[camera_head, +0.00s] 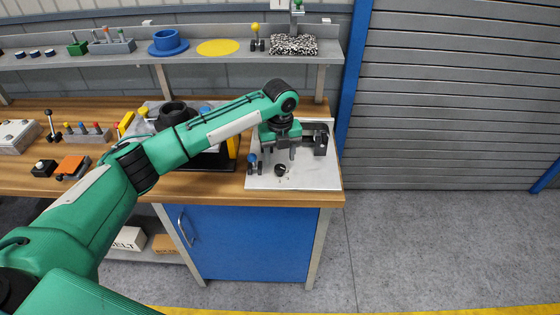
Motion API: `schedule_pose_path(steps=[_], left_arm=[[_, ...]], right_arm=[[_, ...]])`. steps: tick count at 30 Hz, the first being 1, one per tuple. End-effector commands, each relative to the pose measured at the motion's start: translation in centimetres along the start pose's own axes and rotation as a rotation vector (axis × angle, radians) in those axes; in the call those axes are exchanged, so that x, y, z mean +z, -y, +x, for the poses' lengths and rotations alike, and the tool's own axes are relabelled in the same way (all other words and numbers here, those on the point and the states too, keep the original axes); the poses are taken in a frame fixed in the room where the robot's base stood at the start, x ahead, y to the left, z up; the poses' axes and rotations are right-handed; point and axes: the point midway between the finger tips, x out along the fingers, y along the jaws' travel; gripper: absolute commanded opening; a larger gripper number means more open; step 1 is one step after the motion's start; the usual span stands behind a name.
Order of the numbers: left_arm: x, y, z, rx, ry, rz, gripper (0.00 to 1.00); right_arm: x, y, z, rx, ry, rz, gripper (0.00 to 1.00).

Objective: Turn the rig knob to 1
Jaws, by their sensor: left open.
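The rig is a white plate (315,176) at the right end of the wooden bench. A small black knob (281,170) stands on the plate near its front; its setting is too small to read. A blue-topped part (252,160) stands at the plate's left, and a black part (320,140) at its right rear. My left gripper (279,154) points down over the plate, open, its fingers apart, just behind and above the knob in the picture. I cannot tell whether it touches anything. My arm hides part of the plate's rear. My right gripper is not in view.
A shelf (180,54) with a blue ring (168,43) runs above. A blue cabinet (250,243) is below; floor at right is clear.

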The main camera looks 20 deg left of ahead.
Motion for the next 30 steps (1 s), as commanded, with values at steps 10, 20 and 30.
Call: schedule_pose_path(steps=[10, 20, 30], left_arm=[[0.0, 0.0, 3.9, 0.0, 0.0, 0.001, 0.54], [0.0, 0.0, 4.1, -0.001, 0.001, 0.0, 0.48], [0.0, 0.0, 4.0, 0.0, 0.001, -0.003, 0.09]], right_arm=[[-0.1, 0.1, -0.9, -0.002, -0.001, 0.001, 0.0], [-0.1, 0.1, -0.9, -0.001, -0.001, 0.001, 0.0], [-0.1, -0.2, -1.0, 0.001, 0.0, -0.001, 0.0]])
